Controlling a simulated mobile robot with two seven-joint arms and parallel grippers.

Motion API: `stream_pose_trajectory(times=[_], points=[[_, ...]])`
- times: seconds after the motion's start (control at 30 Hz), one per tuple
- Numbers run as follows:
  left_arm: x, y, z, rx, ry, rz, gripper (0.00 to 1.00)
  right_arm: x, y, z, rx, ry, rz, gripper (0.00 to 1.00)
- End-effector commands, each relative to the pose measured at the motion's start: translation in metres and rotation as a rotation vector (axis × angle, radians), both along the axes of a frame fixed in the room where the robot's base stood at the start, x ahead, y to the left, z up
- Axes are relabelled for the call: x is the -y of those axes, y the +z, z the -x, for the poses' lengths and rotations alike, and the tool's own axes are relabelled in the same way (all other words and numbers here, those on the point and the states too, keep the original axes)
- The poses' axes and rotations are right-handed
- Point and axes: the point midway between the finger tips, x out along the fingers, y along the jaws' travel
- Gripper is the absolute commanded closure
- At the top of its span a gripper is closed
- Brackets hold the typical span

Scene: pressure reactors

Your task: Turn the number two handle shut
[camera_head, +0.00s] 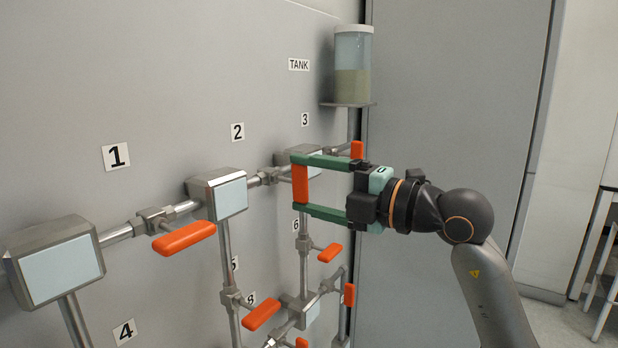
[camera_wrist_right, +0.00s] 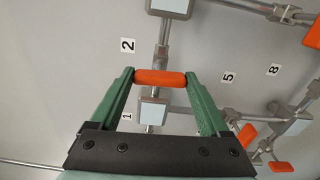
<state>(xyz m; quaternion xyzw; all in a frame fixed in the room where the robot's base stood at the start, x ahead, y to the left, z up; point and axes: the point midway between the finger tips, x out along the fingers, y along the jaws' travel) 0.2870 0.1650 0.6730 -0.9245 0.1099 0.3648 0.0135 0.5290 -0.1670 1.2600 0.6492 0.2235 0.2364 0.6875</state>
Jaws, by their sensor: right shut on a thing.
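The number 2 label (camera_head: 238,131) is on the grey wall above a grey box with a pale face (camera_head: 220,196). An orange handle (camera_head: 300,185) stands by the horizontal pipe just right of that box, the one I take as number two. My right gripper (camera_head: 301,185) is shut on this handle, one green finger above it and one below. In the wrist view the handle (camera_wrist_right: 160,78) lies crosswise to the pipe, between the two fingertips. The fingers partly hide the valve behind it. My left gripper does not show.
Another orange handle (camera_head: 184,238) juts out left of the held one, below label 1 (camera_head: 116,156). More orange handles (camera_head: 330,252) sit on pipes below. A tank (camera_head: 352,65) stands on a shelf above right. Open floor shows at far right.

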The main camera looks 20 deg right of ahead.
Motion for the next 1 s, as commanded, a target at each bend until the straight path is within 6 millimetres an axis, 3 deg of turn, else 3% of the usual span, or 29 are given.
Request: stream_pose_trajectory(times=[0.7,0.73,0.9,1.0], points=[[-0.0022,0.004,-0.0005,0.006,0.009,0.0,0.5,0.0007,0.0007,-0.0002,-0.045,-0.002,-0.061,0.76],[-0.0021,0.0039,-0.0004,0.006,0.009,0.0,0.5,0.0006,0.0006,-0.0003,-0.045,-0.002,-0.061,0.18],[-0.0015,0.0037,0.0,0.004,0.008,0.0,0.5,0.0004,0.0005,-0.0001,-0.044,-0.001,-0.06,0.0],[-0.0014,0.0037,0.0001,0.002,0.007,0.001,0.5,0.0003,0.0004,-0.0001,-0.045,-0.001,-0.059,0.0]])
